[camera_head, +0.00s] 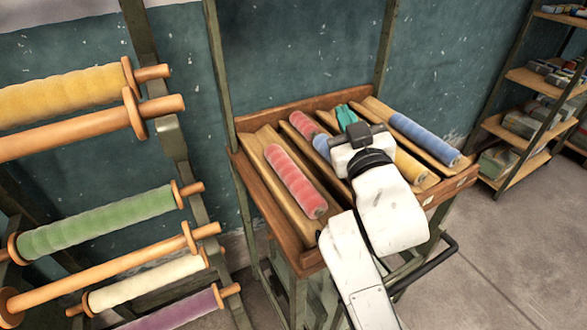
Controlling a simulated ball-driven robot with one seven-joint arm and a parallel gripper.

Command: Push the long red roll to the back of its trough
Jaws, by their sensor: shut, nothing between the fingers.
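The long red roll (295,181) lies lengthwise in the leftmost trough (267,137) of the wooden table. Its near end is close to the front edge of the table. A short bare stretch of trough shows behind its far end. My white hand and arm hide parts of the middle troughs.
A shorter red roll (302,123) and a blue roll (321,145) lie in the second trough. A yellow roll (410,167) and long blue roll (424,139) lie to the right. A roll rack (140,111) stands left, shelves (514,143) right.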

